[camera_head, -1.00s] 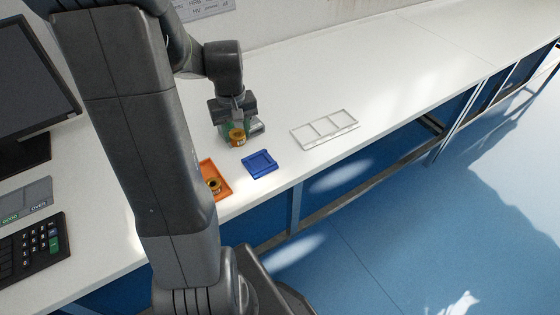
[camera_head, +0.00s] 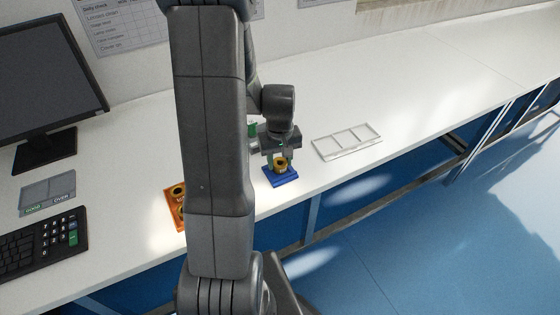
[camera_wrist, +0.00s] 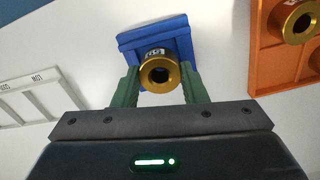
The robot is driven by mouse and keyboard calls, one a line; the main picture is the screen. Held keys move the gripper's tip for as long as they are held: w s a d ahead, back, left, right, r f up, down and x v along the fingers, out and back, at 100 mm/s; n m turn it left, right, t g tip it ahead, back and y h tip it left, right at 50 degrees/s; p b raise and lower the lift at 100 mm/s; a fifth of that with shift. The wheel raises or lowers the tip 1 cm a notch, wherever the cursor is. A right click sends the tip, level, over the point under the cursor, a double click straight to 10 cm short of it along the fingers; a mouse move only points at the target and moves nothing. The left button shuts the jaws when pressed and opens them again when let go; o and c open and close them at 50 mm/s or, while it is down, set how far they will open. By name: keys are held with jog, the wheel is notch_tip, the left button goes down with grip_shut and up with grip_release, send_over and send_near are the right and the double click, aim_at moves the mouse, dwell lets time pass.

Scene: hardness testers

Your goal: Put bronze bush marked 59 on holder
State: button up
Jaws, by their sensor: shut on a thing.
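My gripper (camera_wrist: 160,88) is shut on a bronze bush (camera_wrist: 172,77), with one green finger on each side of it. A white label on the bush shows upside down in the wrist view and seems to read 59. The blue holder (camera_wrist: 151,35) lies just behind the bush in the wrist view. In the head view the held bush (camera_head: 281,163) is over the blue holder (camera_head: 287,182). I cannot tell whether it touches the holder.
An orange tray (camera_head: 169,205) with bronze bushes is at left, partly hidden by my arm. A white three-part tray (camera_head: 346,142) lies to the right. A keypad (camera_head: 62,226) and monitor (camera_head: 45,90) stand at far left. The bench beyond the white tray is clear.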

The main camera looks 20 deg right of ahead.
jog(key=shift+f, duration=0.35)
jog(key=shift+f, duration=0.1)
jog(key=o, duration=1.2)
notch_tip(320, 180, up, 12)
jog(key=shift+s, duration=0.15)
notch_tip(320, 180, down, 12)
jog(key=shift+r, duration=1.8)
